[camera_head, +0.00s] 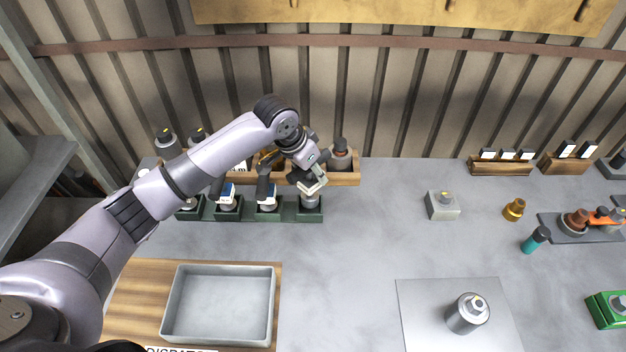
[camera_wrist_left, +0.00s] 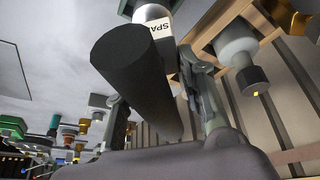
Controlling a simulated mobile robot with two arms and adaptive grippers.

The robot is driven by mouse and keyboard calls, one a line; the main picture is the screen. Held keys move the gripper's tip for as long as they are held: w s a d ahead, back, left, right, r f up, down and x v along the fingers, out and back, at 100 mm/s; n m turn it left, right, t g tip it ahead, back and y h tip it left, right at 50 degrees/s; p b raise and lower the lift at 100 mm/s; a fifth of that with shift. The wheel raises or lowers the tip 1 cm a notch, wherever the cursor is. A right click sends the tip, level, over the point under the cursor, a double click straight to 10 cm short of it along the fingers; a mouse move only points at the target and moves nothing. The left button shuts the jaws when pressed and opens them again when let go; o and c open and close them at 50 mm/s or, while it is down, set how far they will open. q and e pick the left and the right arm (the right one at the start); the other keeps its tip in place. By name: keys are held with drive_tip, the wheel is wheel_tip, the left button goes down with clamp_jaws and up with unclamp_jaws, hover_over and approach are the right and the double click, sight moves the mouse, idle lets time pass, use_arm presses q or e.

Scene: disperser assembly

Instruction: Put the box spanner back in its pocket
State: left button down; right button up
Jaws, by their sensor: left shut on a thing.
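The box spanner (camera_wrist_left: 135,62) has a thick black handle, a white label reading "SPA" and a pale metal end in the left wrist view. My left gripper (camera_head: 311,183) is shut on it, with a finger on each side of the handle. In the head view, the spanner's grey lower part (camera_head: 311,200) stands roughly upright at the rightmost dark green pocket block (camera_head: 311,215) of the row. The gripper hides its top. I cannot tell whether its lower end is fully seated or just above the pocket floor. My right gripper is not in view.
Two tools (camera_head: 226,192) (camera_head: 266,194) stand in neighbouring green pockets, close to the left. A wooden rack (camera_head: 346,179) with bottles is right behind. A grey tray (camera_head: 218,335) lies in front. The table between the pockets and the grey block (camera_head: 442,211) is clear.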

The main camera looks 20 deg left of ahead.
sight(297, 169)
use_arm(q)
drive_tip(key=shift+f+p, duration=0.3)
drive_tip(key=shift+f, duration=1.6)
drive_tip(key=shift+f, duration=0.1)
drive_tip(key=c, duration=1.1)
unclamp_jaws()
drive_tip(key=shift+f, duration=0.1)
drive_tip(key=shift+o, duration=0.2)
drive_tip(key=b+v, duration=0.1)
drive_tip(key=v, duration=1)
drive_tip(key=shift+r+b, duration=0.25)
drive_tip(key=shift+b, duration=0.1)
drive_tip(key=shift+s+a+r, duration=0.1)
drive_tip(key=shift+s+r, duration=0.1)
drive_tip(key=shift+r, duration=0.2)
